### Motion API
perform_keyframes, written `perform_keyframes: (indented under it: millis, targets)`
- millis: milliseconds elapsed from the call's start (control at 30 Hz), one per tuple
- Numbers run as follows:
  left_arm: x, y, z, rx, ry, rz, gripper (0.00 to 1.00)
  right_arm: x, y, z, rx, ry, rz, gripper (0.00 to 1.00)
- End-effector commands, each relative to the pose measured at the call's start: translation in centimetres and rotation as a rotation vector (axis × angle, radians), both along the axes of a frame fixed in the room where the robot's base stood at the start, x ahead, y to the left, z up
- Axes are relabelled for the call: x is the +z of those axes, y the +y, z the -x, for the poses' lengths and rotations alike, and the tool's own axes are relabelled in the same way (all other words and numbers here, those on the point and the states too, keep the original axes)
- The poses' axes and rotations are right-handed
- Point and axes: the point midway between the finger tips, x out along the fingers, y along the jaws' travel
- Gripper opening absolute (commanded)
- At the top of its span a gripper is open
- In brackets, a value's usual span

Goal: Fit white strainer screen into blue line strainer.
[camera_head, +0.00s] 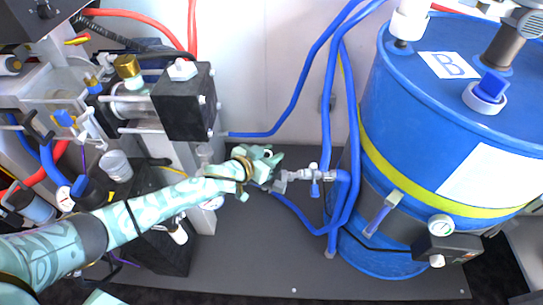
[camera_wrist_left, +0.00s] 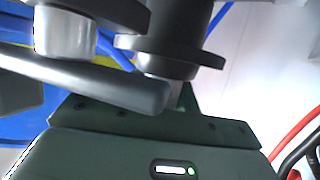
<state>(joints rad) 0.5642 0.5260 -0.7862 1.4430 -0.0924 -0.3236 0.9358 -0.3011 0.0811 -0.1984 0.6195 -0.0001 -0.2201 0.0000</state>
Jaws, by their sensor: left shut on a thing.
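My left gripper (camera_head: 266,158) is at the middle of the head view, at the end of my pale teal arm. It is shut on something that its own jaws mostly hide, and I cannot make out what. Just to its lower right is a grey metal pipe fitting (camera_head: 280,184), joined to a small valve with a blue handle (camera_head: 315,188). The left wrist view shows dark grey flanged round parts and a grey bar close to the camera, above a dark green housing. I cannot make out the white strainer screen or the blue line strainer.
A large blue drum (camera_head: 400,145) marked B stands at the right, with blue hoses (camera_head: 333,110) beside it. A pump with a black block (camera_head: 184,104) stands left of my gripper. The grey floor panel (camera_head: 255,250) below has free room.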

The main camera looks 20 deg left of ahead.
Motion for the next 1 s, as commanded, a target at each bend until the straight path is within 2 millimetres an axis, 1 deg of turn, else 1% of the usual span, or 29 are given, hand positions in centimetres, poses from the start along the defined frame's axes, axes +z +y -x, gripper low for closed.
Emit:
perform_keyframes:
  millis: [233, 433, 467, 500, 533, 800, 900, 1000]
  targets:
    - [0.2, 0.0, 0.0, 0.000, -0.003, 0.001, 0.08, 0.0, 0.0, -0.2, 0.000, -0.003, 0.000, 0.36]
    - [-0.5, 0.0, 0.0, 0.000, -0.001, 0.001, 0.08, -0.2, 0.0, 0.0, 0.000, 0.000, 0.000, 0.36]
    - [-0.5, 0.0, 0.0, 0.000, -0.001, 0.001, 0.33, -0.2, 0.0, -0.1, 0.001, 0.000, 0.000, 0.36]
    - [-0.4, 0.0, 0.0, 0.000, -0.002, 0.001, 0.44, -0.2, 0.0, -0.1, 0.001, 0.000, 0.000, 0.36]
    - [-0.4, 0.0, 0.0, 0.000, -0.002, 0.001, 0.52, -0.1, 0.0, -0.1, 0.001, 0.000, 0.000, 0.36]
    - [-0.3, 0.0, 0.0, 0.000, -0.002, 0.001, 0.52, -0.1, 0.1, -0.1, 0.002, -0.001, -0.001, 0.36]
    - [0.5, 0.0, -0.1, 0.000, -0.006, -0.001, 0.52, 0.2, 0.1, -0.2, 0.002, -0.004, -0.001, 0.36]
    - [1.2, 0.6, 1.5, 0.001, -0.003, 0.001, 0.52, 1.0, 0.1, -0.7, 0.002, -0.016, -0.002, 0.36]
